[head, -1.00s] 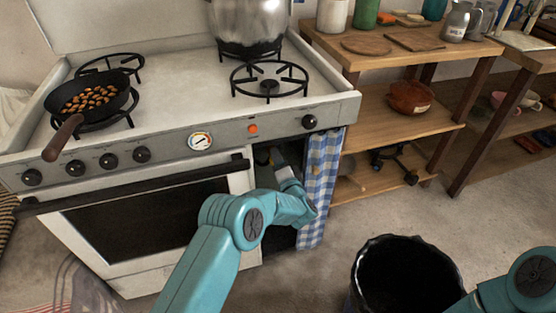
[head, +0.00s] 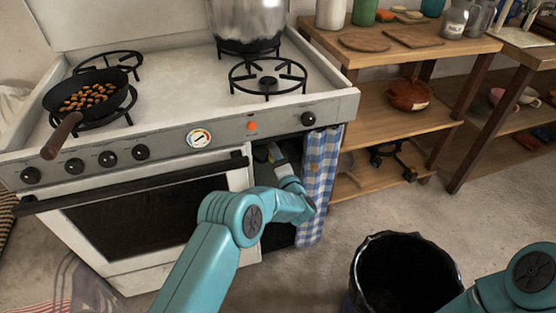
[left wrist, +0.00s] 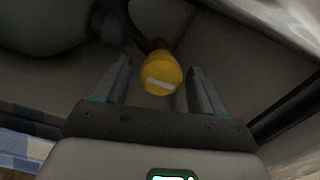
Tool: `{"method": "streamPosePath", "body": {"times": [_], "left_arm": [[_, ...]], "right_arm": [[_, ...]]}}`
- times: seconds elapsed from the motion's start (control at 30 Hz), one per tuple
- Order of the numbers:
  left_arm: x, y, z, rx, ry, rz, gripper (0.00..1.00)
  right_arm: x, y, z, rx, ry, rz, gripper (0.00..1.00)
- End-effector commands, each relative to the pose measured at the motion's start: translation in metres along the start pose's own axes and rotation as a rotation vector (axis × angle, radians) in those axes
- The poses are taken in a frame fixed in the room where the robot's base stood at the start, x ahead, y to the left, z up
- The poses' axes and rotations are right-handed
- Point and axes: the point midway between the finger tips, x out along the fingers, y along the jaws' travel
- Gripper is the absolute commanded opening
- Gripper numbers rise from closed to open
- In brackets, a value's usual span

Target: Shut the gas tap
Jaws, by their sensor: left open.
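The gas tap (left wrist: 160,74) shows in the left wrist view as a round yellow knob with a pale bar across its face. It sits in the dark compartment beside the oven. My left gripper (left wrist: 160,86) is open, with one finger on each side of the knob and visible gaps to both. In the head view my left gripper (head: 272,155) reaches into the compartment past the blue checked curtain (head: 317,190), and its fingertips are hard to make out. The tap is not clearly visible there. Only part of my right arm shows at the lower right; its gripper is out of frame.
The stove (head: 180,90) holds a pan of nuts (head: 90,98) and a large pot (head: 247,22). The oven handle (head: 130,187) is left of my arm. A black bin (head: 405,275) stands on the floor. A dark rounded shape (left wrist: 45,22) is at the wrist view's upper left.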

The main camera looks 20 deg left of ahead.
Motion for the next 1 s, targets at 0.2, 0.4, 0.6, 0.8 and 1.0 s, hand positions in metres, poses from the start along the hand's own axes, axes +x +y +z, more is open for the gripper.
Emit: {"method": "streamPosePath", "body": {"times": [0.2,0.4,0.6,0.8,1.0], "left_arm": [[-0.023,-0.002,-0.002,0.002,0.003,0.004,0.69],[-0.076,-0.003,-0.002,0.003,0.004,0.004,0.69],[-0.126,-0.002,-0.002,0.003,0.004,0.003,0.69],[-0.155,-0.001,-0.001,0.001,0.002,0.001,0.69],[-0.164,0.000,0.000,0.000,0.001,0.000,0.69]], "right_arm": [[-0.008,-0.003,0.000,0.000,0.000,0.000,0.00],[-0.021,-0.007,0.000,0.000,0.000,0.000,0.00],[-0.028,-0.010,0.001,0.000,0.000,0.000,0.00],[-0.032,-0.011,0.001,0.000,0.000,0.000,0.00],[-0.032,-0.012,0.001,0.000,0.000,0.000,0.00]]}}
